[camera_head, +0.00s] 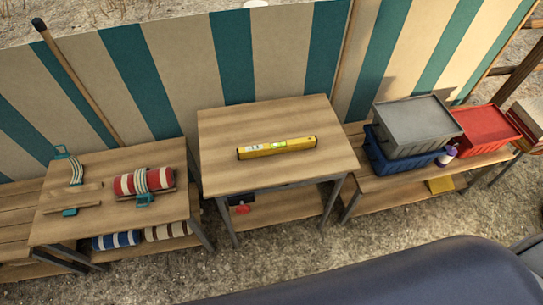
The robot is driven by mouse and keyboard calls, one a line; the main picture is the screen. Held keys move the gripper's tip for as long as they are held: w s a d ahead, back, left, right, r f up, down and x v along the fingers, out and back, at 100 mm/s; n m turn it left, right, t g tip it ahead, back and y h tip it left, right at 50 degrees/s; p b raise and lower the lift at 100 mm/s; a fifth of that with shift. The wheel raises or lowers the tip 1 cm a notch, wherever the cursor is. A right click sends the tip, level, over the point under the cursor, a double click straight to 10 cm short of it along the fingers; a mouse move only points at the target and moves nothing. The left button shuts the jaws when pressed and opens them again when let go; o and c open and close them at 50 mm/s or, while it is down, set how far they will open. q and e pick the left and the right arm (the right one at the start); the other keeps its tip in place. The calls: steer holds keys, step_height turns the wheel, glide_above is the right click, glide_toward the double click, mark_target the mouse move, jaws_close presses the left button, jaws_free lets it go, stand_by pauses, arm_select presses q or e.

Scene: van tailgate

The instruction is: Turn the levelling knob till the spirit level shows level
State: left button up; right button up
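A yellow spirit level (298,146) lies on top of the middle wooden table (225,125), slightly slanted in the picture. It has a green vial near its middle and a pale one towards its left end; the bubble is too small to read. A red knob (243,210) shows under the table's front edge at the left, below a dark block (240,199). Neither of my grippers is in view, and nothing touches the knob or the level.
A left table (100,222) holds a striped roll (127,184), wooden pieces and teal-handled items; more rolls lie below. A right table holds a grey crate (415,125) on a blue one (393,165), and a red crate (486,130). The middle tabletop is otherwise clear.

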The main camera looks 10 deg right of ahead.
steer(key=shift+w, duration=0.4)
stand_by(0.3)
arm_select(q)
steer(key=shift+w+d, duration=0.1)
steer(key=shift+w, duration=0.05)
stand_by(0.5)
